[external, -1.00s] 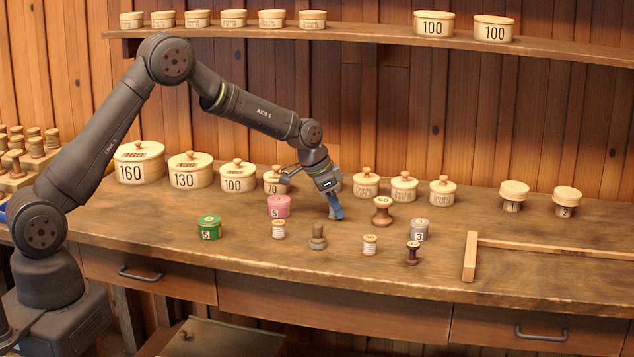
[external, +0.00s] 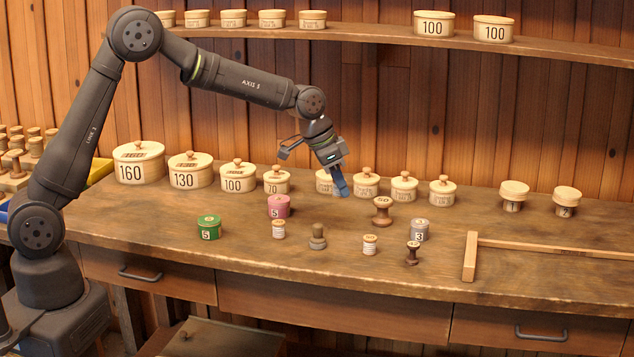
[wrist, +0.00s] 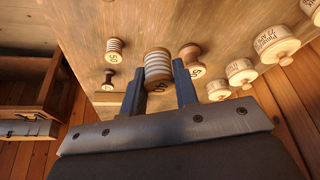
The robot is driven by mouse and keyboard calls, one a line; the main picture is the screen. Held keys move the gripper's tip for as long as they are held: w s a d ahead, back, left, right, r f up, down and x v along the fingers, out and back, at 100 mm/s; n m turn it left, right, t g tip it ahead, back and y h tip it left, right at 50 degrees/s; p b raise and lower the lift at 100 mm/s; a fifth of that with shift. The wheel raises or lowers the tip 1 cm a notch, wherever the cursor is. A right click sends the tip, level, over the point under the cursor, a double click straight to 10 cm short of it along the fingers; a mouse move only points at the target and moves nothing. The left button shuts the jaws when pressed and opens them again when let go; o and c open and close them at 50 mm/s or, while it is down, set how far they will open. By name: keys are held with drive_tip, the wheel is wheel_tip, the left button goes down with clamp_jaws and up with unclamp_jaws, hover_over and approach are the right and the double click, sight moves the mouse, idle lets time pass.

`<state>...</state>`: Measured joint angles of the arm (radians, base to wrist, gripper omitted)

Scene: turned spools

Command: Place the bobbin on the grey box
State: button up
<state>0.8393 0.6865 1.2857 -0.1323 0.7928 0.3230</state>
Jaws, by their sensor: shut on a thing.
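My gripper (external: 341,187) is raised above the middle of the bench, pointing down and slightly tilted. In the wrist view its blue fingers (wrist: 160,82) are shut on the bobbin (wrist: 157,62), a wooden spool wound with pale and grey bands. The bobbin is hidden behind the finger in the external view. The grey box (external: 420,231), small and round with a 3 on its front, stands on the bench to the right of and lower in the picture than my gripper. Its lid looks bare. I cannot make it out in the wrist view.
Other spools stand near the grey box: a wooden one (external: 382,211), a pale-wound one (external: 370,244) and a dark one (external: 413,253). A green box (external: 209,228) and a pink box (external: 278,206) are left. Lidded wooden boxes line the back. A wooden bar frame (external: 470,257) lies right.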

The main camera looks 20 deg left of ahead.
drive_tip(key=s+d+r+n, duration=0.15)
drive_tip(key=s+d, duration=0.25)
drive_tip(key=d, duration=0.6)
drive_tip(key=s+d+r, duration=0.3)
drive_tip(key=d, duration=0.6)
hover_over(426, 220)
drive_tip(key=s+a, duration=0.1)
drive_tip(key=shift+t, duration=0.3)
wheel_tip(426, 220, down, 6)
drive_tip(key=shift+a+f, duration=0.1)
drive_tip(key=shift+f, duration=2.15)
drive_tip(key=o, duration=0.9)
drive_tip(key=shift+f, duration=0.15)
drive_tip(key=shift+o, duration=0.2)
